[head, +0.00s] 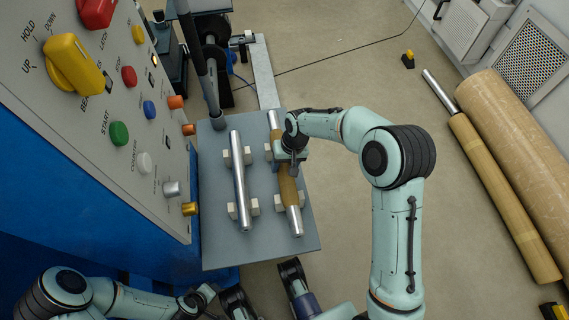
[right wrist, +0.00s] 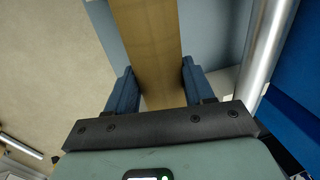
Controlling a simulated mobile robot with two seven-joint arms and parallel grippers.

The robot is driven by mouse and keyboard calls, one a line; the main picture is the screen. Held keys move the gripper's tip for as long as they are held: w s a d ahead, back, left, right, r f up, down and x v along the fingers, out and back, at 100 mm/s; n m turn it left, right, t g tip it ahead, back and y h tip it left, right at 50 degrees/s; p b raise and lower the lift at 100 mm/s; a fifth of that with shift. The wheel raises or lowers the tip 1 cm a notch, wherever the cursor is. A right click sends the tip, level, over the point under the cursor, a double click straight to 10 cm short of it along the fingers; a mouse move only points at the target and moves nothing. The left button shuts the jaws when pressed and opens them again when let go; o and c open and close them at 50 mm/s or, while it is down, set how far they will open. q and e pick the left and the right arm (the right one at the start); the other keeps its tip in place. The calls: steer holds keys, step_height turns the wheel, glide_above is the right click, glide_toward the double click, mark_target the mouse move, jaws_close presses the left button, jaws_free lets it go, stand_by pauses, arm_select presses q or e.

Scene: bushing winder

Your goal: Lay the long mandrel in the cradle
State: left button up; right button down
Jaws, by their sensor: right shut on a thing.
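The long mandrel is a silver bar with a brown-wrapped middle (head: 288,190), over the right-hand pair of pale cradle blocks (head: 279,209) on the grey table. Whether it rests on the blocks or hangs just above them, I cannot tell. My right gripper (head: 290,165) is shut on its wrapped part; in the right wrist view the wrapped part (right wrist: 150,45) runs between the two blue fingers (right wrist: 155,85). A shorter bare silver mandrel (head: 240,185) lies in the left-hand blocks. My left gripper (head: 237,302) is low in the head view, partly cut off, apart from both mandrels.
The grey table (head: 220,250) has bare room at its front. A control panel (head: 110,110) with coloured knobs stands close on the left. Large brown rolls (head: 515,150) lie on the floor at right. The shorter mandrel (right wrist: 265,55) runs close beside my right gripper.

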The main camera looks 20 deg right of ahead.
arm_select(q)
steer(key=shift+f, duration=0.2)
arm_select(e)
steer(key=shift+f, duration=0.3)
steer(key=shift+c, duration=1.7)
jaws_free()
steer(key=shift+f, duration=0.1)
arm_select(q)
steer(key=s+d+r+g+p, duration=0.1)
steer(key=s+d+r+p, duration=0.1)
steer(key=s+r+p, duration=0.1)
steer(key=shift+s+r+g+h, duration=0.3)
steer(key=shift+s+r+h, duration=0.1)
steer(key=shift+s, duration=0.35)
arm_select(e)
steer(key=v, duration=1.3)
steer(key=shift+r, duration=0.3)
arm_select(q)
steer(key=shift+d, duration=0.1)
arm_select(e)
steer(key=shift+a, duration=0.1)
